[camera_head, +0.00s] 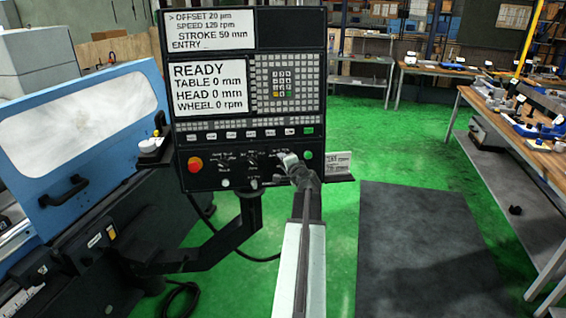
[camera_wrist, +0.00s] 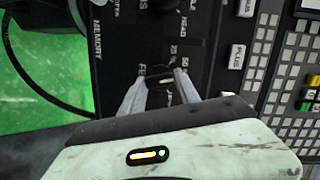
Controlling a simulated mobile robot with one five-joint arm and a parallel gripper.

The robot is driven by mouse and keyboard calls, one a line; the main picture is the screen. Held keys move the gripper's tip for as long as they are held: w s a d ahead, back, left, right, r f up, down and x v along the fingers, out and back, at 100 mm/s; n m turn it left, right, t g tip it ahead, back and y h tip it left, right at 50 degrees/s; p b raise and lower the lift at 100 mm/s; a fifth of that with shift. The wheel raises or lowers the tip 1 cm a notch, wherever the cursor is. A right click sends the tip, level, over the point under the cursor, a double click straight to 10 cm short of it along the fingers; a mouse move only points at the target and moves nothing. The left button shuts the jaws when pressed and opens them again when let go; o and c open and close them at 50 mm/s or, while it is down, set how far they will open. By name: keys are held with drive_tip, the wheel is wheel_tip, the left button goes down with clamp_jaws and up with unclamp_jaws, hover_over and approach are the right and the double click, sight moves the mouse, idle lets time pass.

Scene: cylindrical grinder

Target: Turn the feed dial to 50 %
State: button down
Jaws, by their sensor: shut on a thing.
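The feed dial (camera_wrist: 158,72) is a small dark knob on the black control panel in the wrist view. Its label is partly covered, and small numbers are printed beside it. My gripper (camera_wrist: 160,84) is shut on the dial, one pale finger on each side. I cannot tell which number the dial points to. In the head view my gripper (camera_head: 287,160) reaches the lower right part of the control panel (camera_head: 222,177) and hides the dial. The panel's screen (camera_head: 209,87) reads READY, TABLE 0 mm, HEAD 0 mm, WHEEL 0 rpm.
A red button (camera_head: 195,164) and another knob (camera_head: 251,157) are left of my gripper; a green button (camera_head: 308,155) is close on its right. A small shelf (camera_head: 339,178) with a printed card (camera_head: 339,164) juts from the panel's right side. The blue grinder (camera_head: 85,145) stands left.

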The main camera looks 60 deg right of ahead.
drive_tip(key=shift+n, duration=0.4)
drive_tip(key=c, duration=0.9)
unclamp_jaws()
drive_tip(key=shift+f, duration=0.1)
drive_tip(key=p+v, duration=0.2)
drive_tip(key=v, duration=0.6)
drive_tip(key=shift+w, duration=0.1)
